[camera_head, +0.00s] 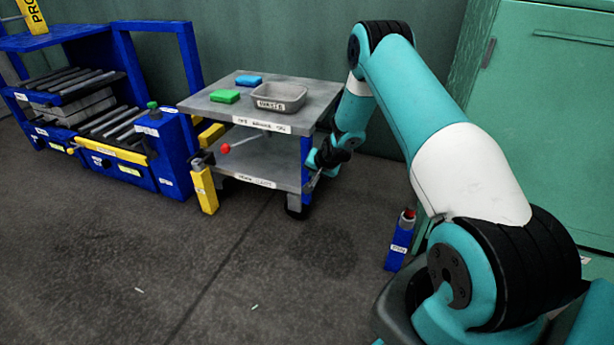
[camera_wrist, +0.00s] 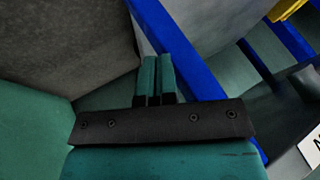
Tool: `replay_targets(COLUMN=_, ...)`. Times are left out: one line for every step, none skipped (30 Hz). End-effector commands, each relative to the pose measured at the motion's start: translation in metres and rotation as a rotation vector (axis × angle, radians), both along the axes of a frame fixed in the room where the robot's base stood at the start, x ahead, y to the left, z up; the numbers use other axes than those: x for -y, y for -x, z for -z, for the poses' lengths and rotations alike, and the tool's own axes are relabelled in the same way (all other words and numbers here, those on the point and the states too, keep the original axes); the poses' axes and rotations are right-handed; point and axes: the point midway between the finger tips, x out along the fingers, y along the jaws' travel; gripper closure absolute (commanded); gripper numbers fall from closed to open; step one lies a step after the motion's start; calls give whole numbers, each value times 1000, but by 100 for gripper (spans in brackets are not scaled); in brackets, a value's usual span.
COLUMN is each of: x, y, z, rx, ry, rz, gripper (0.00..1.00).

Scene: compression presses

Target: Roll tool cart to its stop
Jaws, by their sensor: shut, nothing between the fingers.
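The tool cart (camera_head: 215,108) has a grey top, a grey lower shelf, blue legs and dark wheels. It stands upright on the floor beside the blue press frame. My gripper is at the cart's right front leg in the head view, partly hidden by my wrist. In the wrist view my gripper (camera_wrist: 157,75) is shut and empty, its fingers close beside a blue bar (camera_wrist: 185,50) of the cart. I cannot tell if they touch. A short yellow post (camera_head: 205,192) stands at the cart's left front corner; I cannot tell whether it is the stop.
A grey bin (camera_head: 279,97), a green block (camera_head: 225,97) and a blue block (camera_head: 249,80) sit on the cart top. The blue press with rollers (camera_head: 110,125) stands left. A blue post with a red top (camera_head: 398,245) stands right, before a green cabinet (camera_head: 550,110).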

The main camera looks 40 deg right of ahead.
Motion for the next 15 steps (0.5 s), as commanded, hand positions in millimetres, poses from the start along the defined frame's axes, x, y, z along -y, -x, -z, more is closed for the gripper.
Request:
replay_targets(x=3, y=0, z=0, rx=-1, ry=0, rz=6, gripper=100)
replay_targets(x=4, y=-1, z=0, rx=-1, ry=0, rz=8, gripper=100)
replay_targets(x=5, y=-1, z=0, rx=0, ry=0, rz=10, gripper=100)
replay_targets(x=5, y=-1, z=0, rx=0, ry=0, rz=10, gripper=100)
replay_targets(x=5, y=-2, z=0, rx=0, ry=0, rz=10, gripper=100)
replay_targets(x=5, y=-2, z=0, rx=1, ry=0, rz=10, gripper=100)
replay_targets(x=4, y=-2, z=0, rx=1, ry=0, rz=9, gripper=100)
replay_targets(x=3, y=-3, z=0, rx=2, ry=0, rz=9, gripper=100)
replay_targets(x=3, y=-3, z=0, rx=3, ry=0, rz=7, gripper=100)
replay_targets(x=3, y=-3, z=0, rx=3, ry=0, rz=7, gripper=100)
replay_targets(x=3, y=-3, z=0, rx=4, ry=0, rz=7, gripper=100)
replay_targets(x=2, y=-4, z=0, rx=4, ry=0, rz=6, gripper=100)
replay_targets(x=2, y=-4, z=0, rx=4, ry=0, rz=6, gripper=100)
replay_targets(x=2, y=-4, z=0, rx=5, ry=-1, rz=5, gripper=100)
replay_targets(x=2, y=-4, z=-1, rx=6, ry=-1, rz=5, gripper=100)
